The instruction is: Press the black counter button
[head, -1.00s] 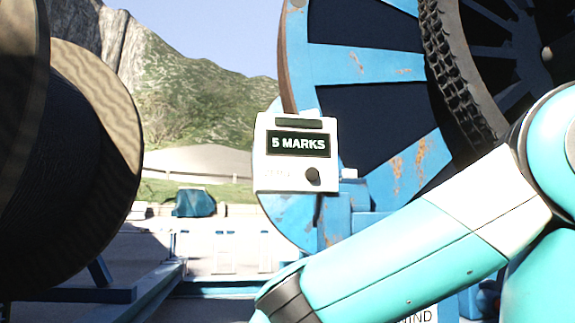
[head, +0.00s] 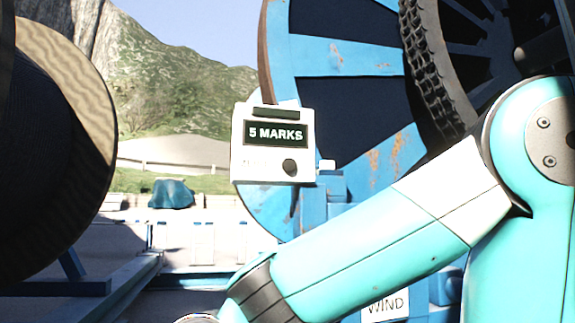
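The counter is a white box (head: 240,150) with a dark display (head: 276,135) that reads "5 MARKS". The round black counter button (head: 290,168) is on the lower right of its face, with faint lettering to its left. The counter stands in front of the blue reel. My turquoise and white arm crosses the lower right of the head view, below and to the right of the counter. It runs out of the picture at the bottom. My gripper is outside the view, and no part of my arm covers the button.
A large blue reel (head: 345,60) with rust patches and a chain fills the upper right. A wooden drum (head: 85,100) with dark cable stands at the left. A "WIND" sign (head: 385,307) shows below my arm. Blue rails cross the lower left.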

